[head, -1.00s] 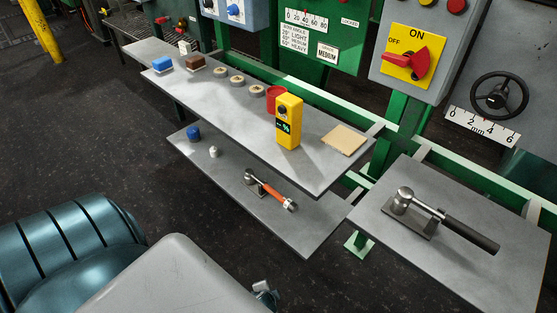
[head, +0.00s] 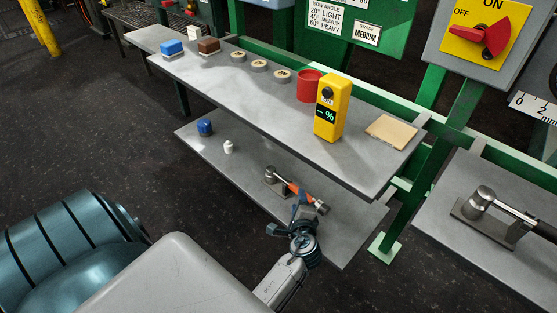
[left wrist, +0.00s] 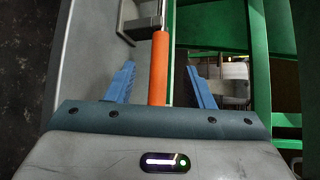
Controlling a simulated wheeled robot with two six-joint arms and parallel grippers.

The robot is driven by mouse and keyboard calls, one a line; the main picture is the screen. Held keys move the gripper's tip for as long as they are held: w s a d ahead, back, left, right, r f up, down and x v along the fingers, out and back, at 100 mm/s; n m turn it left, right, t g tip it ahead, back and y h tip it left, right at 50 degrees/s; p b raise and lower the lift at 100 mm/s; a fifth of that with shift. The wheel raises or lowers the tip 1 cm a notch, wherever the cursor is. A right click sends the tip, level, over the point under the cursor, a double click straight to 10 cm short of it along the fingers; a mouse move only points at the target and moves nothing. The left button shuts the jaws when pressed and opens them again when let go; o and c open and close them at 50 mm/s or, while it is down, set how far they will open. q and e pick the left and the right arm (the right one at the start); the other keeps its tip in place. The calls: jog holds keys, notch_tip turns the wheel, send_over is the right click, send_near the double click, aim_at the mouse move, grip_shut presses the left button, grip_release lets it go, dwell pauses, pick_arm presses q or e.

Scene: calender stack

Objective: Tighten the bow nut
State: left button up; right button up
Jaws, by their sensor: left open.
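A wrench with an orange handle (head: 297,188) and a dark metal head on a small block (head: 271,175) lies on the lower shelf (head: 240,160). My left gripper (head: 295,215) is at the near end of this handle. In the left wrist view the open blue fingers (left wrist: 160,70) stand on either side of the orange handle (left wrist: 159,65), with gaps on both sides. A second wrench with a black handle (head: 508,212) and a silver head (head: 485,198) lies on the right-hand plate (head: 455,240). I cannot tell which fitting is the bow nut. My right gripper is out of view.
The upper shelf (head: 250,88) overhangs the lower one. It holds a yellow meter (head: 330,118), a red cup (head: 309,87), several rings, a tan pad (head: 391,131) and blue and brown blocks. A green post (head: 408,190) stands right of the lower shelf.

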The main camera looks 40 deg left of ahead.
aim_at(296, 189)
pick_arm(q)
jog(key=x, duration=0.6)
jog(key=shift+w+a+f, duration=0.15)
jog(key=shift+w+a, duration=0.05)
jog(key=shift+a, duration=0.05)
jog(key=shift+c, duration=0.2)
grip_shut()
